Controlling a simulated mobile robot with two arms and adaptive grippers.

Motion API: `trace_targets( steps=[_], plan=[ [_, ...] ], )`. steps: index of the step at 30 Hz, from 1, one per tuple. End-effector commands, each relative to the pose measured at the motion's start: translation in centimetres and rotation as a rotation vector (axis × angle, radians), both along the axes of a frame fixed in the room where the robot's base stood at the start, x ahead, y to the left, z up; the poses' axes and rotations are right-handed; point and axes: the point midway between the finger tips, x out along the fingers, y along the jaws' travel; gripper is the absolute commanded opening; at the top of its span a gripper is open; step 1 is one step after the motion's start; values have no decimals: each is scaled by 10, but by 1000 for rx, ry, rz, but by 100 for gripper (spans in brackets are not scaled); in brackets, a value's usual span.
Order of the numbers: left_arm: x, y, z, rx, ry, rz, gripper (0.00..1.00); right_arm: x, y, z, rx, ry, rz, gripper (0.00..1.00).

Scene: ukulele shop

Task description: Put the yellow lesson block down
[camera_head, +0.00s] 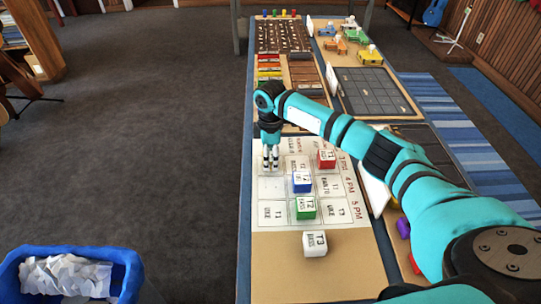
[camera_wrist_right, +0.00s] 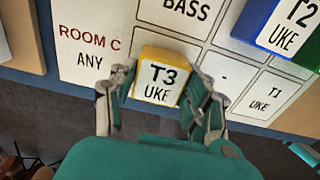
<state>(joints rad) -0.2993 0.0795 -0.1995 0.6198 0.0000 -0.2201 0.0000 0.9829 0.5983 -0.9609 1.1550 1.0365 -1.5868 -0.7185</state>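The yellow lesson block, labelled T3 UKE (camera_wrist_right: 158,82), is between the fingertips of my right gripper (camera_wrist_right: 163,88) in the right wrist view. Both fingers appear to touch its sides, so the gripper looks shut on it. The block is upright, label up, over or on the schedule board (camera_head: 268,215); whether it rests on the board is hard to tell. In the head view my right gripper (camera_head: 270,161) points down at the board's left side, and I cannot make out the block there. My left gripper is not in view.
On the board stand a red block (camera_head: 326,159), a blue block (camera_head: 302,183) and a green block (camera_head: 306,208). A white T3 block (camera_head: 315,243) stands in front of it. A blue bin (camera_head: 120,258) with paper is on the floor at left. Trays lie farther along the table.

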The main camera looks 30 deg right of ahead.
Motion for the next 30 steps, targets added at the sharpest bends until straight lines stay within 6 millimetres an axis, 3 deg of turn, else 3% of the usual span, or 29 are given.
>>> trace_targets(
  steps=[5,16,30],
  plan=[
    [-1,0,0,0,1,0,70,0,0,0,0,0,0,70],
    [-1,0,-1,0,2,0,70,0,0,9,1,0,0,70],
    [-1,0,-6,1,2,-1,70,1,0,101,1,-3,0,70]
  ],
)
